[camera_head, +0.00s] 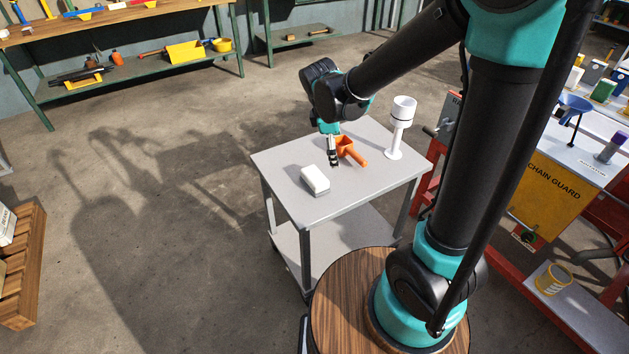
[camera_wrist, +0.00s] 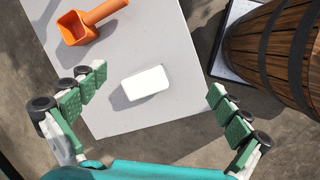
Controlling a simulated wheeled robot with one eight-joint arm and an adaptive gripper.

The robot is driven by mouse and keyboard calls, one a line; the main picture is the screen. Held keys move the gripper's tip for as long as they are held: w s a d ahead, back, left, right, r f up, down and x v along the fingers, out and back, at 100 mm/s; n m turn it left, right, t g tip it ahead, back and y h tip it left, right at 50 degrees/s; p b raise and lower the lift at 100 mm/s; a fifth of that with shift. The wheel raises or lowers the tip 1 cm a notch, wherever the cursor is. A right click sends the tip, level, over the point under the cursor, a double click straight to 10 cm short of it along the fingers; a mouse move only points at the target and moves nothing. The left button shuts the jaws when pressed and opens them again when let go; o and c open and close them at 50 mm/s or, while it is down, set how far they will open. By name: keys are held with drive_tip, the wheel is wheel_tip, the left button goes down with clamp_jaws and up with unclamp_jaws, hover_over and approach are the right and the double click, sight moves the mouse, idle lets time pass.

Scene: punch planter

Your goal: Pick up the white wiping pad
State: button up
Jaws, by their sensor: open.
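The white wiping pad (camera_head: 315,179) lies flat on the grey cart top (camera_head: 283,157) near its left front side. In the wrist view the white pad (camera_wrist: 146,83) lies ahead of and between my fingers, apart from both. My gripper (camera_head: 334,160) is above the cart, to the right of and behind the pad in the head view. In the wrist view my gripper (camera_wrist: 158,89) is open and empty, with its green-padded fingers spread wide.
An orange scoop (camera_head: 349,150) lies on the cart behind the pad, close to my gripper. A white stand-like object (camera_head: 400,125) stands at the cart's right rear. A red machine with a yellow chain guard (camera_head: 545,185) is to the right. The cart top around the pad is clear.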

drive_tip(key=w+a+n+h, duration=0.1)
drive_tip(key=w+a+n, duration=0.1)
drive_tip(key=a+n, duration=0.75)
drive_tip(key=m, duration=0.2)
hover_over(314, 175)
drive_tip(key=a, duration=0.2)
drive_tip(key=f, duration=1.1)
drive_tip(key=shift+s+d, duration=0.2)
drive_tip(key=shift+s, duration=0.2)
drive_tip(key=shift+x, duration=3.05)
drive_tip(key=shift+s, duration=0.1)
drive_tip(key=c, duration=0.9)
drive_tip(key=shift+r, duration=0.1)
wheel_tip(314, 175, up, 20)
drive_tip(key=shift+f, duration=0.1)
